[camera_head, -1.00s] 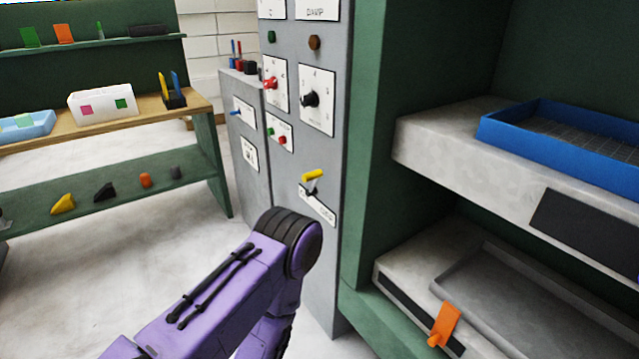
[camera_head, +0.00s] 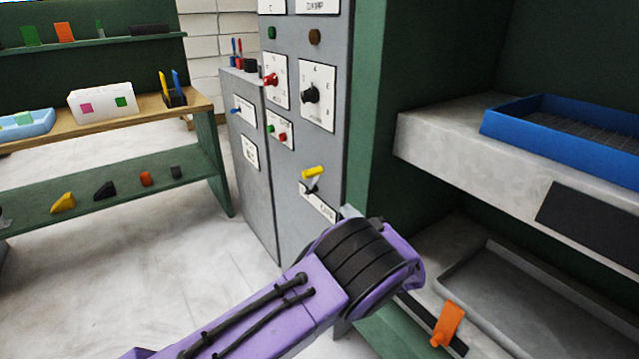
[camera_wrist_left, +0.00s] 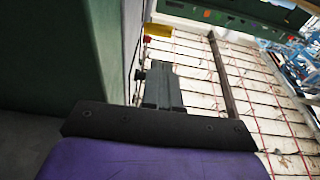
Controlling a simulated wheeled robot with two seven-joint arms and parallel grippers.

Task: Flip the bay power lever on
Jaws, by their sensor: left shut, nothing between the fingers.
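The power lever has a yellow handle (camera_head: 313,172) on a dark pivot, above a white label plate (camera_head: 318,203) low on the grey control panel. The handle sits above its pivot. In the left wrist view a yellow handle (camera_wrist_left: 158,30) shows beyond the fingertips, toward the top. My left gripper (camera_wrist_left: 162,85) is shut and empty, apart from the handle as far as this view shows. In the head view my purple left arm hides most of the gripper, below and right of the lever. My right gripper is not in view.
The panel carries a red knob (camera_head: 271,80), a black knob (camera_head: 311,95) and small buttons above the lever. Right of it is a green press frame (camera_head: 372,120) with a blue tray (camera_head: 560,135) and an orange handle (camera_head: 447,324). Open floor lies to the left.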

